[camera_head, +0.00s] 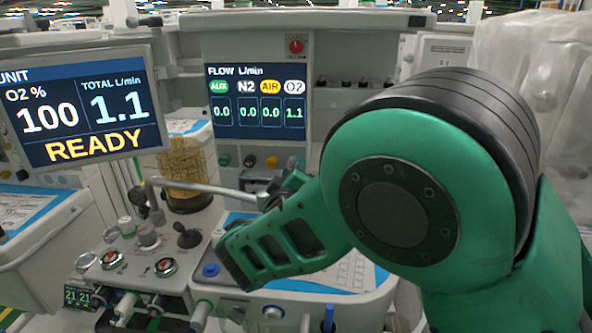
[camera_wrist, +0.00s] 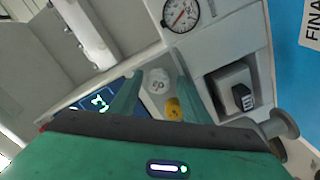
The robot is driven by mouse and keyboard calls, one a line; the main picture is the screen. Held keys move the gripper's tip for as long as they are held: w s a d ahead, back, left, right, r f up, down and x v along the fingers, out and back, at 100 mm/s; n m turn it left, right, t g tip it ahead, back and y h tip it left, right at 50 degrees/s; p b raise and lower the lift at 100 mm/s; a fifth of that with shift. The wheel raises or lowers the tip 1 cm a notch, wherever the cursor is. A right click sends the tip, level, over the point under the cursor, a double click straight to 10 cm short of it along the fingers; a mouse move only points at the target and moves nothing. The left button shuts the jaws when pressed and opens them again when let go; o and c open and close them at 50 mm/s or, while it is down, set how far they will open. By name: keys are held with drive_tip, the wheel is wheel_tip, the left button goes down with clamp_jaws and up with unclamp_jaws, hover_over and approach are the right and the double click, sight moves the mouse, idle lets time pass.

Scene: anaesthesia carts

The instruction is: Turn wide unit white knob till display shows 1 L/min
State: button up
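The white knob (camera_wrist: 158,82) shows in the wrist view on a pale panel, with a yellow knob (camera_wrist: 173,108) beside it. My gripper (camera_wrist: 159,72) has its two green fingers apart, one on each side of the white knob. I see no clear contact between fingers and knob. In the head view my green arm hides the white knob and the fingertips. The flow display (camera_head: 255,101) reads 0.0, 0.0, 0.0 and 1.1, the last under O2. The left monitor (camera_head: 83,106) shows O2 100 %, total 1.1 L/min and READY.
Green (camera_head: 224,160) and yellow (camera_head: 271,162) knobs sit below the flow display. A metal bar (camera_head: 205,187) crosses in front of the unit near my arm.

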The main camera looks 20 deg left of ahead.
drive_tip(key=v, duration=1)
drive_tip(key=shift+s, duration=0.35)
drive_tip(key=shift+s, duration=0.1)
